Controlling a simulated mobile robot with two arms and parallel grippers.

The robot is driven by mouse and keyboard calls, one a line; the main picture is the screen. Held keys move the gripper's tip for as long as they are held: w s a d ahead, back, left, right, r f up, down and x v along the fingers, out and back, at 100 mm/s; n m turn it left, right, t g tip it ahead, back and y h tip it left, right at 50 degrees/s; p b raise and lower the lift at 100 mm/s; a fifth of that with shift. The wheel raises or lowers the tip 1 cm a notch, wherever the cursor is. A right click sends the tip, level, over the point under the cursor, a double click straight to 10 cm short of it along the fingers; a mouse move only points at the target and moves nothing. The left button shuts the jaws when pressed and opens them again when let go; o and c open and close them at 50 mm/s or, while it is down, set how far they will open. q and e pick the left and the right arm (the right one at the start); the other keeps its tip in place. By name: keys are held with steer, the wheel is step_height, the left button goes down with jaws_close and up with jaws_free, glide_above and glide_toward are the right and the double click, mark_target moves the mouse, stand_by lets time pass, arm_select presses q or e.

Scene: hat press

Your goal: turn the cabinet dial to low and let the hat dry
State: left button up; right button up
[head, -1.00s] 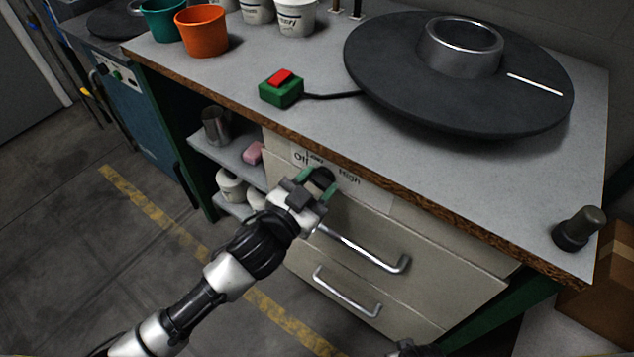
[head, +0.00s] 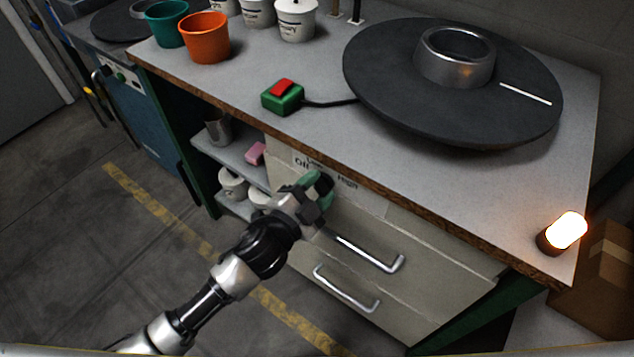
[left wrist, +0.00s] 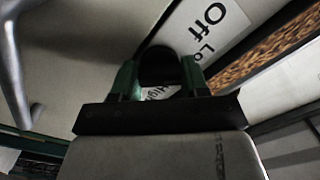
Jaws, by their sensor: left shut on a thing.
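The dark round cabinet dial (left wrist: 159,66) sits between the green fingers of my left gripper (left wrist: 158,80) in the left wrist view. In the head view my left gripper (head: 318,190) is at the cabinet front (head: 375,205), just under the table edge, and is shut on the dial. The dial label (left wrist: 210,30) shows "Off" and part of "Low", with part of "High" seen between the fingers. The dial's pointer is hidden, so its setting cannot be read. No hat can be made out. My right gripper is not in view.
A lit lamp (head: 562,234) stands at the table's right corner. A dark disc with a metal ring (head: 455,57), a green box with a red button (head: 283,97) and an orange cup (head: 205,38) are on the table. Drawer handles (head: 365,252) stick out below the gripper.

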arm_select(q)
steer(key=shift+m+p, duration=0.35)
steer(key=shift+m, duration=0.85)
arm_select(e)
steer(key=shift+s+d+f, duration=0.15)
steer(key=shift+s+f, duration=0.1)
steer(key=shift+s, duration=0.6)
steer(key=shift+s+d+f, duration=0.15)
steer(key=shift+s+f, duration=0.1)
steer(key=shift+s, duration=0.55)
arm_select(q)
steer(key=o, duration=0.9)
steer(key=shift+s+a, duration=0.1)
steer(key=v, duration=1)
steer(key=shift+s+a, duration=0.15)
steer(key=shift+s, duration=0.1)
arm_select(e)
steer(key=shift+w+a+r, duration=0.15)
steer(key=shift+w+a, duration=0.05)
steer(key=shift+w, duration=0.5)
